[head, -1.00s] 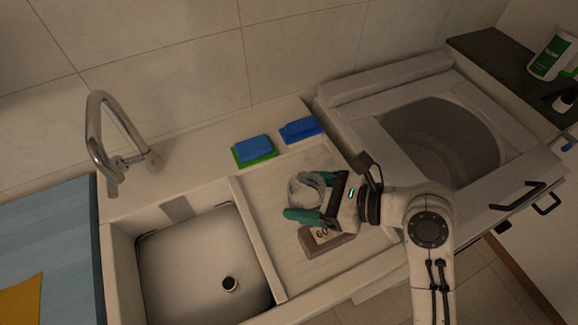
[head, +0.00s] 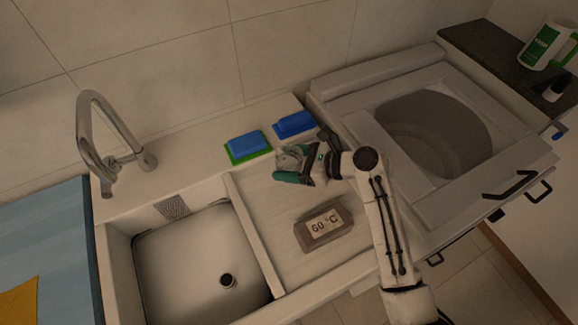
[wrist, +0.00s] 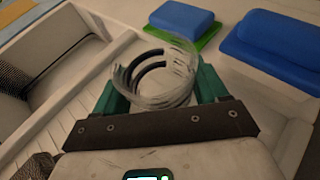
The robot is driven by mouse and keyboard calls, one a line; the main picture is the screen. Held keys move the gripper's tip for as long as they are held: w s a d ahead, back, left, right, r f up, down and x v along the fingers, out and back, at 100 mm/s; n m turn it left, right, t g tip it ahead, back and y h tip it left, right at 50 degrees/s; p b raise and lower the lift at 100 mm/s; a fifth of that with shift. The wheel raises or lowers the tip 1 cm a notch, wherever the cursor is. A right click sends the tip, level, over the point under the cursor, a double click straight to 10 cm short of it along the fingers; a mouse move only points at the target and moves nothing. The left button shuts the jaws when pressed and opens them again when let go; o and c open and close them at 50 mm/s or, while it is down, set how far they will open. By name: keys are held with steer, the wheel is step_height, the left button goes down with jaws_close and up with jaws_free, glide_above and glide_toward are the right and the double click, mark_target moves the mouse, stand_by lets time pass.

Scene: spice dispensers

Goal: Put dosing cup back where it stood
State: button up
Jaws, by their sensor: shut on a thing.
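The dosing cup is a clear, see-through cup (wrist: 155,80) with dark curved marks, held between the green fingers in the wrist view. In the head view the cup (head: 291,156) shows at the fingertips, partly hidden by the fingers. My gripper (head: 288,165) is shut on it, over the back part of the ribbed drainboard (head: 290,250). I cannot tell whether the cup's base touches the surface. The gripper also shows in the wrist view (wrist: 158,92).
Two blue sponges, the left one (head: 247,143) on a green base and the right one (head: 294,124), lie behind the cup. The sink basin (head: 195,260) and tap (head: 95,135) are left. An open-topped washer (head: 440,135) is right.

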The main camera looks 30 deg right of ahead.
steer(key=shift+f, duration=0.95)
steer(key=shift+f, duration=0.1)
steer(key=o, duration=1.1)
steer(key=shift+o, duration=0.2)
steer(key=v, duration=1.2)
